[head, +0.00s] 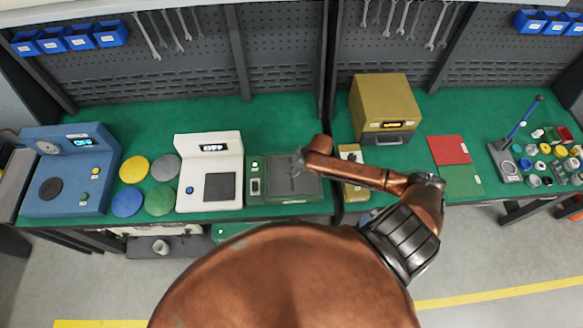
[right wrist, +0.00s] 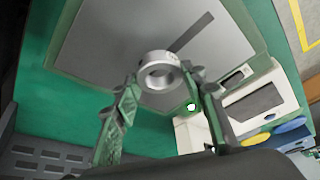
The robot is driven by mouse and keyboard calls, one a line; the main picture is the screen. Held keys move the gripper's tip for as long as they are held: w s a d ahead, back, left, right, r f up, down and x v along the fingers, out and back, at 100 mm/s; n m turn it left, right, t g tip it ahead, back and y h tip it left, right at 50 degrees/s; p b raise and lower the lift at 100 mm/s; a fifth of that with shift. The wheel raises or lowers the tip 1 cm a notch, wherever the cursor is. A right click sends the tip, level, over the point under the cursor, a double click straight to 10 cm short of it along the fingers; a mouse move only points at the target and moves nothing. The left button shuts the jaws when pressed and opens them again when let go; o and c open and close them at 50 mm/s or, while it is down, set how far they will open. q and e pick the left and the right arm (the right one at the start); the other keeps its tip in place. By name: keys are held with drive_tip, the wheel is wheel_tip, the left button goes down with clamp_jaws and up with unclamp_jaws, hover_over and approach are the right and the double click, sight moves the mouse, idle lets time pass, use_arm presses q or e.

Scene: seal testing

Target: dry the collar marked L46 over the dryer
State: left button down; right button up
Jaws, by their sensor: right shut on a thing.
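A silver ring collar (right wrist: 158,72) is between the fingertips of my right gripper (right wrist: 162,84), which is shut on it. A small mark on its rim is too small to read. In the head view my right gripper (head: 297,168) is over the grey top plate of a green device (head: 257,198), and the collar is too small to make out. The wrist view shows that grey plate (right wrist: 115,35) beneath the collar; the gap cannot be judged. No label shows which device is the dryer. My left gripper is not in view.
Left of the green device stand a white device (head: 209,150) reading OFF, coloured discs (head: 134,169) and a blue device (head: 68,165) reading OFF. To the right are a yellow oven-like box (head: 384,105), red (head: 449,150) and green mats, a lever press (head: 507,160) and several small rings.

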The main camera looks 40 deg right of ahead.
drive_tip(key=shift+s+d+p, duration=0.45)
drive_tip(key=shift+s+d, duration=0.1)
drive_tip(key=shift+d, duration=0.35)
drive_tip(key=shift+s+d+p, duration=0.4)
drive_tip(key=shift+s+d, duration=0.1)
drive_tip(key=shift+d, duration=0.4)
drive_tip(key=shift+r, duration=0.15)
wheel_tip(320, 180, up, 9)
drive_tip(key=p, duration=0.5)
drive_tip(key=shift+p, duration=0.35)
